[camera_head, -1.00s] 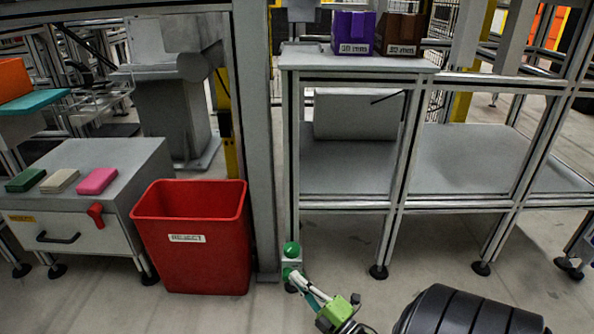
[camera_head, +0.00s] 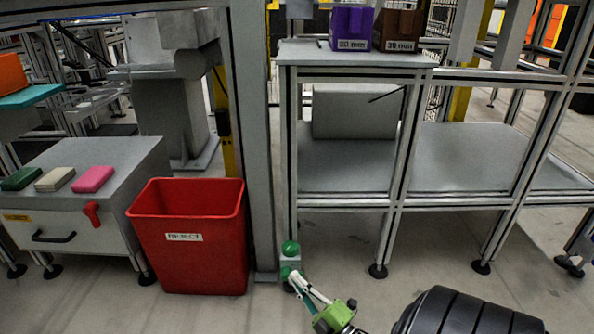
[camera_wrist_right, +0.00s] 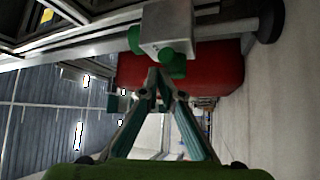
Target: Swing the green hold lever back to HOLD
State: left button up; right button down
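A small grey box (camera_head: 290,264) with a green ball (camera_head: 290,248) on top stands at the foot of the grey column in the head view. A smaller green part (camera_head: 285,272) shows low on the box's front. The right wrist view shows the box (camera_wrist_right: 167,27), one green ball (camera_wrist_right: 135,40) and a green part facing me (camera_wrist_right: 176,66). I cannot tell the lever's exact angle. My right gripper (camera_head: 293,278) reaches the box from the lower right. Its fingertips (camera_wrist_right: 158,77) meet close beside the facing green part; contact is unclear. My left gripper is out of view.
A red REJECT bin (camera_head: 190,260) stands just left of the box. A grey drawer cabinet (camera_head: 105,160) carries green, beige and pink blocks. A grey frame table (camera_head: 350,59) with purple (camera_head: 351,25) and brown (camera_head: 400,28) bins stands behind. Floor to the right is mostly clear.

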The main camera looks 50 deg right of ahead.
jog(key=r+v, duration=0.1)
jog(key=v, duration=0.7)
jog(key=s+r+v, duration=0.1)
jog(key=r+v, duration=0.1)
jog(key=v, duration=0.6)
jog(key=shift+s+r, duration=0.25)
